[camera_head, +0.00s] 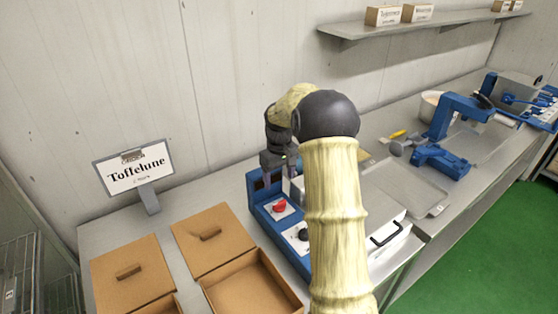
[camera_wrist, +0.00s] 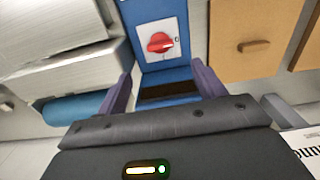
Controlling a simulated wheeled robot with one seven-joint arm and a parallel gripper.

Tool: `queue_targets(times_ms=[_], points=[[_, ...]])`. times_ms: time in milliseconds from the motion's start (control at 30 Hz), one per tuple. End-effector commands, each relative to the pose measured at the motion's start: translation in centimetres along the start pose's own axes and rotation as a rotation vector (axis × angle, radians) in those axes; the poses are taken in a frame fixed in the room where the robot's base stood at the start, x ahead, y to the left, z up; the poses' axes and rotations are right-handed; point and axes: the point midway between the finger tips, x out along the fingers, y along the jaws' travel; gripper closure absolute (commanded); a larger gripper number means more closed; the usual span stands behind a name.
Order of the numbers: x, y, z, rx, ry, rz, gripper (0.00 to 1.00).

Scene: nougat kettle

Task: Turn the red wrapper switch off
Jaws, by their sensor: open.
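The red wrapper switch (camera_head: 279,206) is a red rotary knob on a white plate on the blue machine (camera_head: 262,225), left of my arm in the head view. In the wrist view the red switch (camera_wrist: 160,43) sits at top centre, its handle lying roughly crosswise with a small white mark near its right end. My gripper (camera_head: 277,168) is above the back part of the blue machine. In the wrist view my gripper (camera_wrist: 163,88) is open, its two purple fingers apart and empty, with the switch beyond them, apart from both.
A black knob (camera_head: 303,235) sits on the same machine, partly beside my arm. Cardboard boxes (camera_head: 212,237) stand to the left, with a "Toffelune" sign (camera_head: 138,170) behind. A tray (camera_head: 408,187) and a blue stand (camera_head: 455,112) are on the right. A wall shelf (camera_head: 420,24) hangs behind.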

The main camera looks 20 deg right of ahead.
Motion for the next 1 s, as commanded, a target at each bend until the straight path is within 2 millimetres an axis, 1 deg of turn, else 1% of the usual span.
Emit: queue_targets(times_ms=[33,200,300,400,533,1000], points=[[-1.0,0.0,-0.1,0.000,0.005,0.002,0.31],[-4.4,0.0,-0.1,0.000,0.005,0.001,0.31],[-5.9,0.0,-0.1,0.000,0.003,0.001,0.31],[-7.0,0.0,-0.1,0.000,0.003,0.001,0.31],[-7.4,0.0,0.0,-0.001,0.000,-0.001,0.31],[-7.4,-0.2,0.1,-0.001,0.002,0.000,0.31]])
